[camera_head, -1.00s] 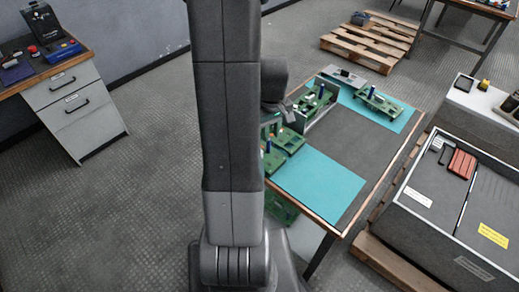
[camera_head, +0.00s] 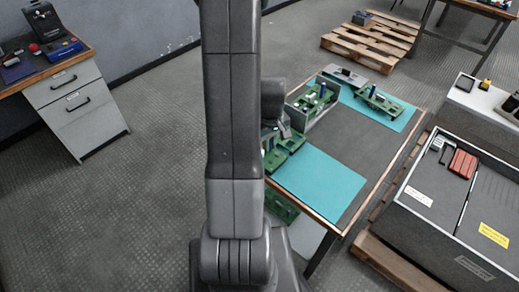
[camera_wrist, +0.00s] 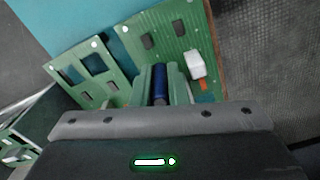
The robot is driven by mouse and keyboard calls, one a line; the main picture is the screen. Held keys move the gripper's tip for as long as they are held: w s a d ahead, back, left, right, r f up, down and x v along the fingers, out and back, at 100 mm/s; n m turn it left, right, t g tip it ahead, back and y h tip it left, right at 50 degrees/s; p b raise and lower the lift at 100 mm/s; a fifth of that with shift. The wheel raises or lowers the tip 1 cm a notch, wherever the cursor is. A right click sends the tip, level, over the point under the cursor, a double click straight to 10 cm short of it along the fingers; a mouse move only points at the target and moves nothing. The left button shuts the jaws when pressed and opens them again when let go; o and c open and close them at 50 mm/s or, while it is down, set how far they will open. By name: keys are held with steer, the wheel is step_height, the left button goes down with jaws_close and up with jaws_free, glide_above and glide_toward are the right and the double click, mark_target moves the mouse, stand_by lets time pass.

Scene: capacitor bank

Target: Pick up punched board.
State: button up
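Two green boards lie near my gripper in the wrist view. The left board (camera_wrist: 84,73) has several large rectangular cutouts. The right board (camera_wrist: 180,25) has a finely dotted face, dark slots, a white block (camera_wrist: 195,64) and a small orange part. I cannot tell for certain which is the punched board. My gripper (camera_wrist: 163,75) points at the right board's near part. A blue cylinder (camera_wrist: 160,85) shows between its fingers; whether they touch it is unclear. In the head view, my gripper (camera_head: 284,128) is partly hidden by my arm, just above green boards (camera_head: 279,152) on the table.
A teal mat (camera_head: 320,182) covers the table's near end, with free room on it. More green boards with parts (camera_head: 378,106) stand at the far end. A grey bin (camera_head: 420,235) stands on a pallet to the right. A drawer cabinet (camera_head: 85,108) is at left.

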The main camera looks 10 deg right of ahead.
jaws_close()
step_height(320, 180, up, 10)
stand_by(0.4)
stand_by(0.5)
